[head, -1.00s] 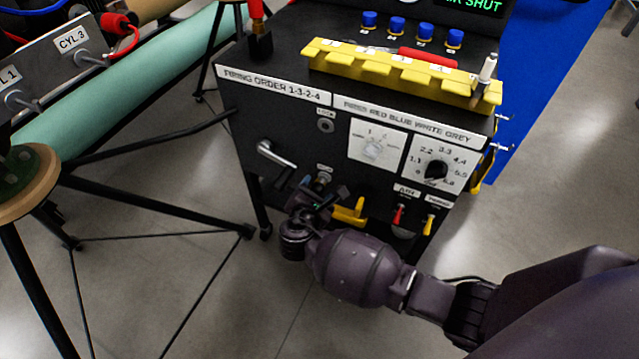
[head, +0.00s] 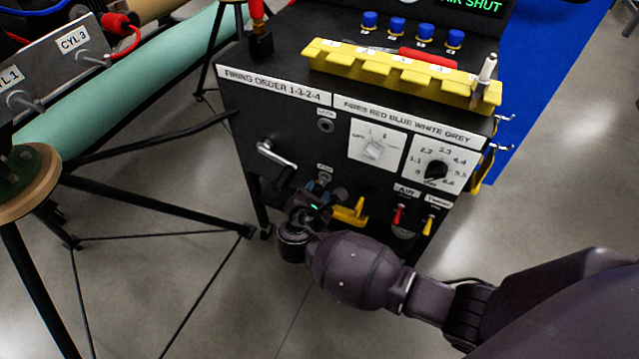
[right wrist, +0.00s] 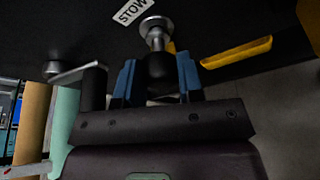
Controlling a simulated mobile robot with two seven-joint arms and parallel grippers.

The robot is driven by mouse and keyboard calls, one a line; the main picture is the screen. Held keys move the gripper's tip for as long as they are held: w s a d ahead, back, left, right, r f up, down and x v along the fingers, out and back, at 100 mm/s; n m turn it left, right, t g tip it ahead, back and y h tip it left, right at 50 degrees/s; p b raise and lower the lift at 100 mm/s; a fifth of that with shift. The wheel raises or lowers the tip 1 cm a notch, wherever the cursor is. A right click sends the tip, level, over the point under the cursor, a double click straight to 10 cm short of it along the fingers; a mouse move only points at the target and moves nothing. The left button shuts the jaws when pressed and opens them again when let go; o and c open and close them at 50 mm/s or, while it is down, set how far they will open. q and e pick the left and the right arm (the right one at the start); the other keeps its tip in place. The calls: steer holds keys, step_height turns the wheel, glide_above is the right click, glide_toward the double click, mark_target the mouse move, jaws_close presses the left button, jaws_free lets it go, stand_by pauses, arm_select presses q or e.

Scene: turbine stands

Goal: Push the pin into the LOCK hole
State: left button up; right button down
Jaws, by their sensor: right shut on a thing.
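My right gripper (head: 322,200) is at the lower front of the black cabinet, just below the STOW label. The right wrist view shows its blue fingers (right wrist: 158,78) shut on the black knob of the pin (right wrist: 157,66). The pin's silver shank (right wrist: 155,40) points at the round metal STOW socket (right wrist: 155,24); I cannot tell whether its tip is still inside. The LOCK hole (head: 326,126) is a small ringed hole higher on the same panel, under its label, and looks empty. My left gripper is not in view.
A silver crank handle (head: 277,158) sticks out left of the STOW socket. A yellow bracket (head: 350,212) is close on the right. Dials (head: 436,170) and red and yellow switches (head: 398,216) lie further right. Black stand legs (head: 150,210) cross the floor at left.

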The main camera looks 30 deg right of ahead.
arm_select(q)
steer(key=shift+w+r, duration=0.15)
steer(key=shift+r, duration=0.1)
arm_select(e)
steer(key=shift+s+a, duration=0.2)
steer(key=shift+a, duration=0.15)
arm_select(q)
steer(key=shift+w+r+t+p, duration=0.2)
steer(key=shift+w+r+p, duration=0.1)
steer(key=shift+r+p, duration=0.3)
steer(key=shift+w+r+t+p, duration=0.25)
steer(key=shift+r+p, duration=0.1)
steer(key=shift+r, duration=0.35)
arm_select(e)
steer(key=s+a, duration=0.4)
steer(key=a, duration=0.1)
steer(key=shift+s+a, duration=0.2)
steer(key=shift+a, duration=0.1)
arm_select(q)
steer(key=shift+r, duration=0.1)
arm_select(e)
steer(key=shift+r, duration=0.15)
